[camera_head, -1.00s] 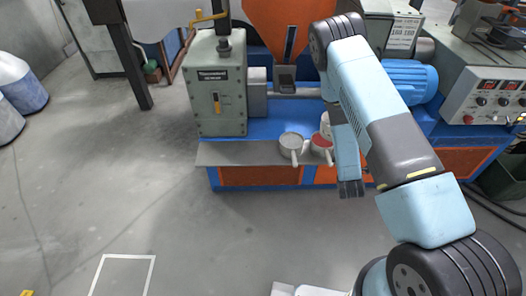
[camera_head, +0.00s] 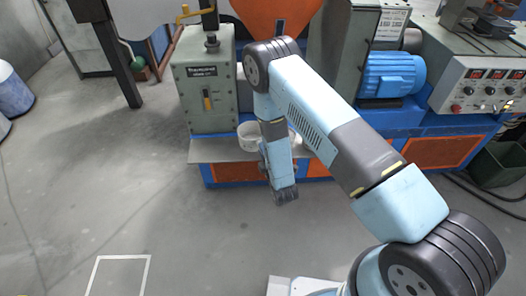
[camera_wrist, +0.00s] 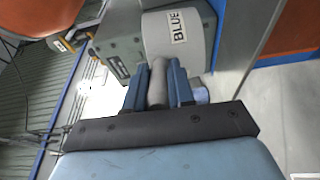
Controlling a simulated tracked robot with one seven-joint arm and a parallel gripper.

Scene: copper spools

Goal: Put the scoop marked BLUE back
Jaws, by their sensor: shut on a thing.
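My gripper (camera_wrist: 157,83) is shut on the handle of a pale grey scoop (camera_wrist: 198,48). The scoop's label reads BLUE in the wrist view, and its bowl lies just ahead of the fingertips. In the head view a pale round bowl (camera_head: 248,140), which looks like this scoop, shows left of my forearm, in front of the grey gearbox. I cannot tell whether the bowl touches the grey shelf (camera_head: 212,154). Another pale scoop (camera_head: 294,139) is mostly hidden behind my arm.
The grey gearbox (camera_head: 208,92) stands close behind the bowl and also shows in the wrist view (camera_wrist: 118,50). An orange hopper (camera_head: 275,14) is above, and a blue motor (camera_head: 390,75) is to the right. The floor in front is clear.

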